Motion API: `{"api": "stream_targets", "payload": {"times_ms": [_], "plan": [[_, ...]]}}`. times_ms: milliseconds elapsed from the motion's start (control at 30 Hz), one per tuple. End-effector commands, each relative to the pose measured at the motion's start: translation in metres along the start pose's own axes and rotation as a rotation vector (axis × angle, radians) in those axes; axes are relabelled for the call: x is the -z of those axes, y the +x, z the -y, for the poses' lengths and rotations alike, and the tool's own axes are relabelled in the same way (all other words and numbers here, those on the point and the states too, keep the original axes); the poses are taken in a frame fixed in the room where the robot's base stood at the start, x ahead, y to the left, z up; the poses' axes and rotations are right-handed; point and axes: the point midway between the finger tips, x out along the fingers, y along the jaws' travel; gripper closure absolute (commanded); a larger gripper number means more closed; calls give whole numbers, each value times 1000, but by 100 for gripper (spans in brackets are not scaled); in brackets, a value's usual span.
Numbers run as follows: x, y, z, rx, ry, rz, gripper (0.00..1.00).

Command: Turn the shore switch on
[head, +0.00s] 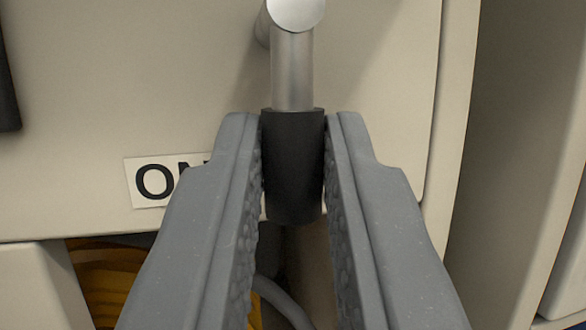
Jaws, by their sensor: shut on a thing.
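The shore switch shows in the head view as a metal lever (292,75) with a round silver pivot end (296,14) at the top and a black grip (292,205) at its lower end. The lever hangs straight down from the pivot. A white label (150,183) with black letters lies left of the grip; "O" and part of a second letter show, and my left finger hides the rest. My gripper (292,160) is shut on the black grip, one finger on each side.
The lever is on a cream panel (110,90) with a rounded right edge. Below the panel is an opening with something yellow-orange (105,272) and a grey hose or cable (283,300). A dark object (8,85) stands at the far left edge. A grey-beige wall (525,130) is at right.

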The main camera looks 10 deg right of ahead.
Motion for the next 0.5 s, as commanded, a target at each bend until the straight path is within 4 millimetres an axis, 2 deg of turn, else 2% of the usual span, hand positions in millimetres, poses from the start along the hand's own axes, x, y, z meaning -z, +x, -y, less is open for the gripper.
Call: {"api": "stream_targets", "payload": {"times_ms": [233,267,300,333,500], "plan": [[-3,-1,0,1,-1,6,100],[-3,-1,0,1,-1,6,79],[-3,-1,0,1,-1,6,68],[-2,-1,0,1,-1,5,63],[-1,-1,0,1,-1,3,63]]}}
